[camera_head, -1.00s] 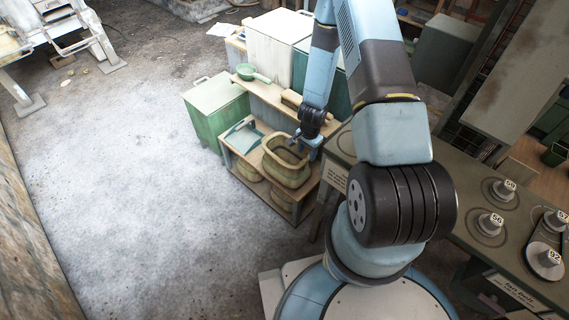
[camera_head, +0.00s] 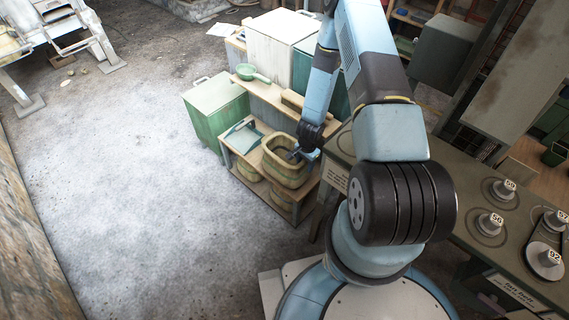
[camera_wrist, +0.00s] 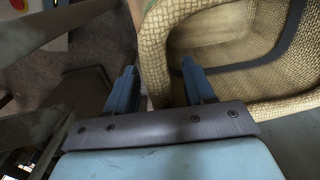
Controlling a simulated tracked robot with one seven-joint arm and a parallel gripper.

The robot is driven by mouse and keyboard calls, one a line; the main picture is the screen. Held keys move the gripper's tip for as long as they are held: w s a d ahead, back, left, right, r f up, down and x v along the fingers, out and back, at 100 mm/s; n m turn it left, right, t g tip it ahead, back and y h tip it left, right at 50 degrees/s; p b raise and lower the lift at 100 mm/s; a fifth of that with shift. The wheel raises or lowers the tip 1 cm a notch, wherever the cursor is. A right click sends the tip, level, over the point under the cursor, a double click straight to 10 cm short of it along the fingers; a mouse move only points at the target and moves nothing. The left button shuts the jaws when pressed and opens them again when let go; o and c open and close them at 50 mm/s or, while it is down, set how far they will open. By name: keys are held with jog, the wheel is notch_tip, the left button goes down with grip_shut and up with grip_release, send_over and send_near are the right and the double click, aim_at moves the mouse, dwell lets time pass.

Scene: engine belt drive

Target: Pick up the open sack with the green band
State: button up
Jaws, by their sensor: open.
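The open sack (camera_head: 286,174) is a tan woven, wide-mouthed sack on the top of a low wooden shelf in the head view. In the wrist view its woven rim (camera_wrist: 222,18) fills the upper right, with a dark band showing across its inside and a small sliver of green near the top edge. My gripper (camera_head: 297,155) is at the sack's mouth, on its right side. In the wrist view my gripper (camera_wrist: 158,82) is open, with the right finger over the sack's mouth and the left finger outside it. The near wall appears between the fingers; contact cannot be told.
Other woven sacks (camera_head: 248,171) sit on the shelf below. A teal dustpan-like item (camera_head: 242,137) lies left of the sack. A green cabinet (camera_head: 217,110) stands left and a workbench (camera_head: 465,215) right. The concrete floor (camera_head: 120,180) at left is clear.

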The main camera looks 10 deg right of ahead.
grip_shut()
dwell(0.5)
